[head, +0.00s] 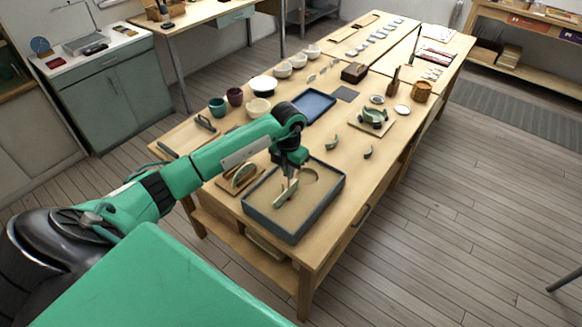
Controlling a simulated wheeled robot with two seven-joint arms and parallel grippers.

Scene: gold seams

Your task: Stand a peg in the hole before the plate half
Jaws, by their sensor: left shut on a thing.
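My left gripper (290,176) points down over a dark-rimmed tray (325,210) with a tan floor. It is shut on a small, pale, thin thing, which looks like a peg (289,184); the fingers partly hide it. A pale green plate half (284,197) is in the tray just below the gripper; I cannot tell whether it touches the held thing. A round mark (309,175) shows in the tray floor. Another pale plate half (242,175) stands in a wooden stand left of the tray. I cannot make out any small hole. My right gripper is not in view.
Bowls (258,107) and cups (218,106) stand behind my left arm. A blue tray (312,105) lies beyond the gripper. A green broken vessel (373,117) sits on a board to the right, with loose shards (331,142) near it. The table's right front edge is clear.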

